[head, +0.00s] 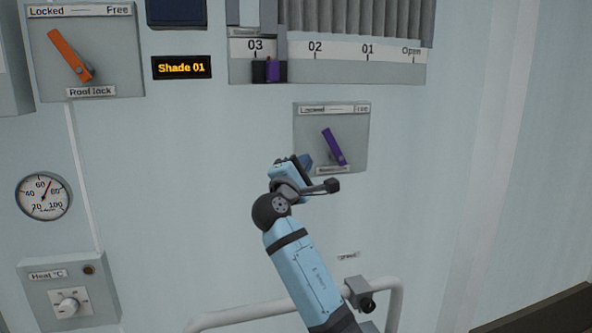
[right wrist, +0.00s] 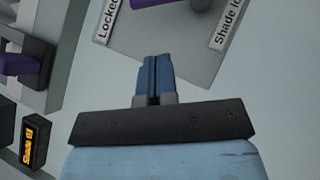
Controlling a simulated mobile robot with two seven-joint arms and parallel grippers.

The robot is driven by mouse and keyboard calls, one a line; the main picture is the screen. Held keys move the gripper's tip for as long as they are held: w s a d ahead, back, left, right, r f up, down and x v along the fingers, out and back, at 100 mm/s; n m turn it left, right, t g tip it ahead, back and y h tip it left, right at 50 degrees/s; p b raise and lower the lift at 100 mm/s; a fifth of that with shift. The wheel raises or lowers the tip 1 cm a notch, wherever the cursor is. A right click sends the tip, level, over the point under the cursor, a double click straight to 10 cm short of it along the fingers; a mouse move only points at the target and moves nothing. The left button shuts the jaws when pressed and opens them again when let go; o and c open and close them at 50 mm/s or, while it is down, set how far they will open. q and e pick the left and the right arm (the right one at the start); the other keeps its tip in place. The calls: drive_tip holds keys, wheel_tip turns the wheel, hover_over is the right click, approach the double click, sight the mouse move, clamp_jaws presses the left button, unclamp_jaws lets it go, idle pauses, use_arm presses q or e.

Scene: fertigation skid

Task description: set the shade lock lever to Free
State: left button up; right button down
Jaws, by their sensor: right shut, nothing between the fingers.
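The purple shade lock lever (head: 334,147) sits on a grey plate (head: 355,120) with Locked at its upper left and Free at its upper right. The lever leans up and left, toward Locked. In the right wrist view a bit of the lever (right wrist: 146,3) shows at the top edge, with the plate (right wrist: 185,35) around it. My right gripper (head: 306,160) is at the plate's lower left, to the left of the lever and apart from it. Its blue fingers (right wrist: 154,62) are shut and empty. My left gripper is not in view.
Above is the shade scale (head: 340,72) with a purple slider (head: 273,68) near 03. A Shade 01 display (head: 181,67) and the orange Roof lock lever (head: 70,55) are at left. A gauge (head: 43,195), heat dial (head: 68,303) and rail (head: 245,314) are lower. The wall right of the plate is clear.

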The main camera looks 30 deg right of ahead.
sight(332, 146)
drive_tip(key=d+r, duration=0.1)
drive_tip(key=d+r+p, duration=0.1)
drive_tip(key=d, duration=0.1)
drive_tip(key=d+r, duration=0.1)
drive_tip(key=d, duration=0.1)
drive_tip(key=shift+w+d+p, duration=0.1)
drive_tip(key=shift+w+p, duration=0.15)
drive_tip(key=shift+p, duration=0.1)
drive_tip(key=shift+w, duration=0.15)
